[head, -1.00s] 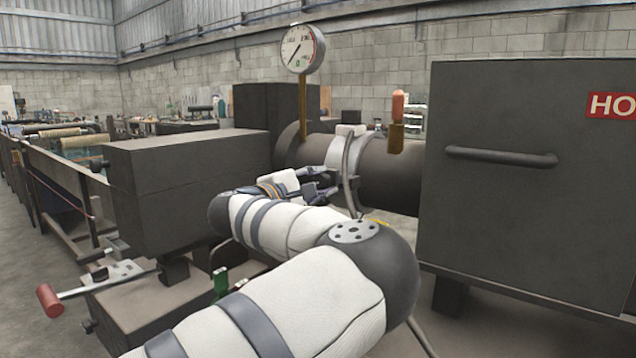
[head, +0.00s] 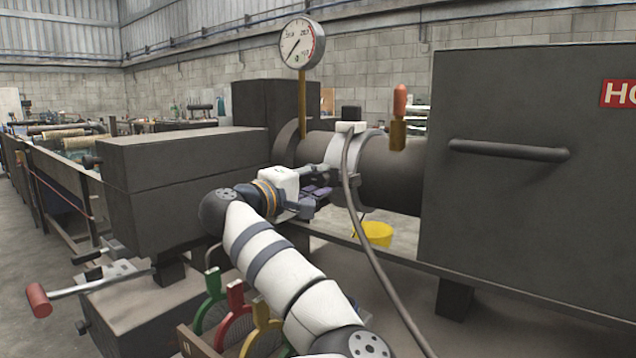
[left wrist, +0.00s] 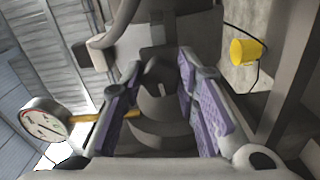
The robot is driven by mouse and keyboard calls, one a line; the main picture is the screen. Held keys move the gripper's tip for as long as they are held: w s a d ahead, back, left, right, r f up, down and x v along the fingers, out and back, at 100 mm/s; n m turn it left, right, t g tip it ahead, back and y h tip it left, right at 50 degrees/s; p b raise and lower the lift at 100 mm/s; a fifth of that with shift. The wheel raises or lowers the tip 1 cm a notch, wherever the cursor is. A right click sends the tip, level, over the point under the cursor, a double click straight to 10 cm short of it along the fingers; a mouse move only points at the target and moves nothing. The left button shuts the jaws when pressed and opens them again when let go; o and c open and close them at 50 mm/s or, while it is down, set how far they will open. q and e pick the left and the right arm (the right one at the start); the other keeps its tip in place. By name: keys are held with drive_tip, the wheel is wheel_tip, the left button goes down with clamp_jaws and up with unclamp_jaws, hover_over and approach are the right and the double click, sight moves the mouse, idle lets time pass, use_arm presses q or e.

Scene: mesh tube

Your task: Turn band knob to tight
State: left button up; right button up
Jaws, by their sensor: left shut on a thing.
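A pale band (head: 343,160) wraps the dark horizontal barrel (head: 395,172), with a white box (head: 350,127) and a grey cable on its top. My left gripper (head: 324,180) is at the near side of the band, its fingers pointing right. In the left wrist view, its purple-padded fingers (left wrist: 160,70) are on either side of a small dark part (left wrist: 158,73), seemingly the band knob, and are shut on it. In the head view the gripper hides the knob, so its setting cannot be read. My right gripper is not in view.
A gauge (head: 301,44) on a brass stem stands left of the band. A brass fitting with an orange top (head: 399,100) is at right, near a large dark cabinet (head: 520,190). A grey cable (head: 372,250) hangs in front. A yellow bucket (head: 374,235) is below.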

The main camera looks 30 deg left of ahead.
use_arm(q)
drive_tip(key=shift+r, duration=0.1)
drive_tip(key=o, duration=1.2)
drive_tip(key=shift+c, duration=0.2)
drive_tip(key=s+a, duration=0.1)
drive_tip(key=s, duration=1.1)
